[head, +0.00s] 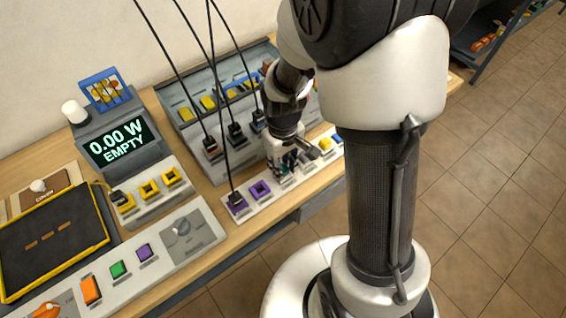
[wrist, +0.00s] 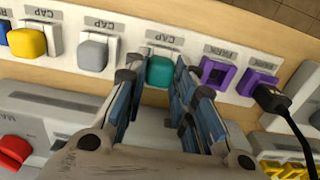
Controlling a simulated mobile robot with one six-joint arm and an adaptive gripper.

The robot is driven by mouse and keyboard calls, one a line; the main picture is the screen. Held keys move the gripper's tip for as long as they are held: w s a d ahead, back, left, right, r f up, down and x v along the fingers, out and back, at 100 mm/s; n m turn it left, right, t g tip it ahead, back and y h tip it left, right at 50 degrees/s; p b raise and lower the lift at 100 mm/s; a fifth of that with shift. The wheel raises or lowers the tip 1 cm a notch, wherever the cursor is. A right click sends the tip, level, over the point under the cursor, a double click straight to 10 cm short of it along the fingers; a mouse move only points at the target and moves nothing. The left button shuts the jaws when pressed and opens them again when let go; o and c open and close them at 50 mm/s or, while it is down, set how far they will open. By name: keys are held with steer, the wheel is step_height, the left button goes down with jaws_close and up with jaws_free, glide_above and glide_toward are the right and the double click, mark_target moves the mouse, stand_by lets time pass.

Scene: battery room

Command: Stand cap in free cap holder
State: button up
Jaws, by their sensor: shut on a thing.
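A teal cap (wrist: 159,71) is between the fingers of my gripper (wrist: 153,80) in the wrist view. My gripper is shut on it. The cap is at a white holder (wrist: 166,49) labelled CAP; I cannot tell whether it is fully seated or just above. A pale grey-blue cap (wrist: 93,50) stands in the CAP holder to its left, and a yellow cap (wrist: 27,42) in the one beyond. In the head view my gripper (head: 287,172) is down at the holder strip (head: 245,212), and the teal cap is hidden there.
Two purple holders (wrist: 215,74) stand right of the teal cap; the far one has a black cabled plug (wrist: 270,97). Hanging cables (head: 222,120) run close to my gripper on its left. A grey sloped panel (head: 190,95) rises behind. The display (head: 118,145) reads 0.00 W EMPTY.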

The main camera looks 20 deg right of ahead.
stand_by(0.3)
steer(key=o, duration=0.6)
steer(key=shift+c, duration=0.2)
step_height(320, 180, up, 11)
steer(key=p, duration=0.9)
stand_by(0.3)
